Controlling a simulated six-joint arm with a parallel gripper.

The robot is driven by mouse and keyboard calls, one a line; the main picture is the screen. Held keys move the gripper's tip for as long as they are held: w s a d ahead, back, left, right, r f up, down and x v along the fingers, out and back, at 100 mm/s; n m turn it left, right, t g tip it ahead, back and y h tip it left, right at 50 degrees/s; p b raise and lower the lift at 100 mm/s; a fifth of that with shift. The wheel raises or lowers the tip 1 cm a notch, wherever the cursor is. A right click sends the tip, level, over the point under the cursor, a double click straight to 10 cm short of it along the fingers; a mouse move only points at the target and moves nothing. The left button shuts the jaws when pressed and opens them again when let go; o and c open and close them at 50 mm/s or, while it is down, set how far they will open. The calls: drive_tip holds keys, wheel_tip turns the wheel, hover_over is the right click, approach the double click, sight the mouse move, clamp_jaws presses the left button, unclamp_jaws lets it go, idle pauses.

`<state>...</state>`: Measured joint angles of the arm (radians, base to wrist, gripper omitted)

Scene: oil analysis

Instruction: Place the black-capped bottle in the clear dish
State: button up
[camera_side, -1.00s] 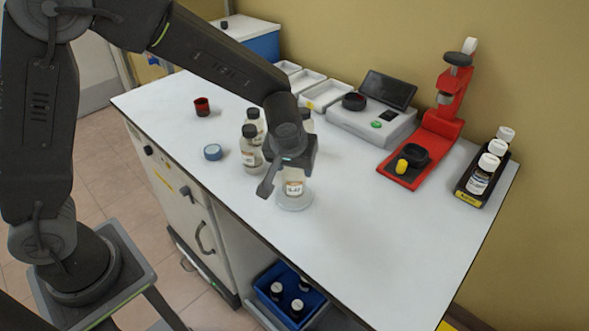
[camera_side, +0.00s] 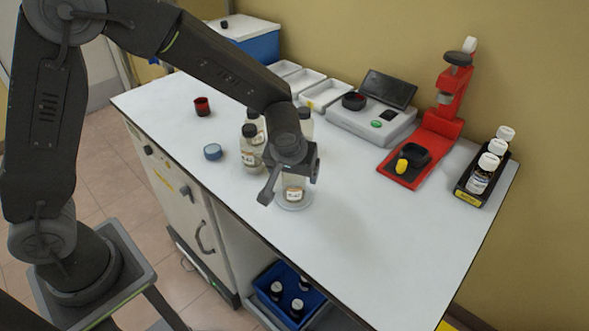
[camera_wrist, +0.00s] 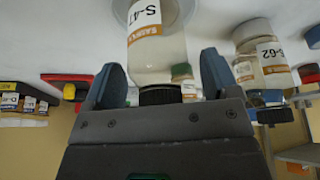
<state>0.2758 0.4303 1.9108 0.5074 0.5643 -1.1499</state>
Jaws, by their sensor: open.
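The black-capped bottle (camera_wrist: 157,50), labelled S-47, stands in the clear dish (camera_wrist: 123,6). In the side view the lower part of the bottle (camera_side: 293,194) shows above the rim of the dish (camera_side: 294,206), and its cap is hidden behind my gripper (camera_side: 283,188). In the wrist view my gripper (camera_wrist: 160,84) is open, with one finger on each side of the bottle near its black cap (camera_wrist: 160,95). Gaps show between the fingers and the bottle.
Other sample bottles (camera_side: 251,152) stand close behind and left of my gripper; one labelled S-62 (camera_wrist: 263,62) is at right in the wrist view. A blue lid (camera_side: 213,152) and dark red cup (camera_side: 202,106) lie left. A red stand (camera_side: 402,173) is at right. The front-right tabletop is clear.

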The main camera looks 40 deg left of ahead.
drive_tip(key=v, duration=1.2)
drive_tip(key=shift+r, duration=0.2)
drive_tip(key=s+a+r+m+h, duration=0.1)
drive_tip(key=s+a, duration=0.3)
drive_tip(key=s, duration=0.5)
drive_tip(key=s+a+r+m+t+h, duration=0.1)
drive_tip(key=s+a+r+m, duration=0.3)
drive_tip(key=s, duration=0.5)
drive_tip(key=shift+a+r+t, duration=0.3)
drive_tip(key=shift+a, duration=0.15)
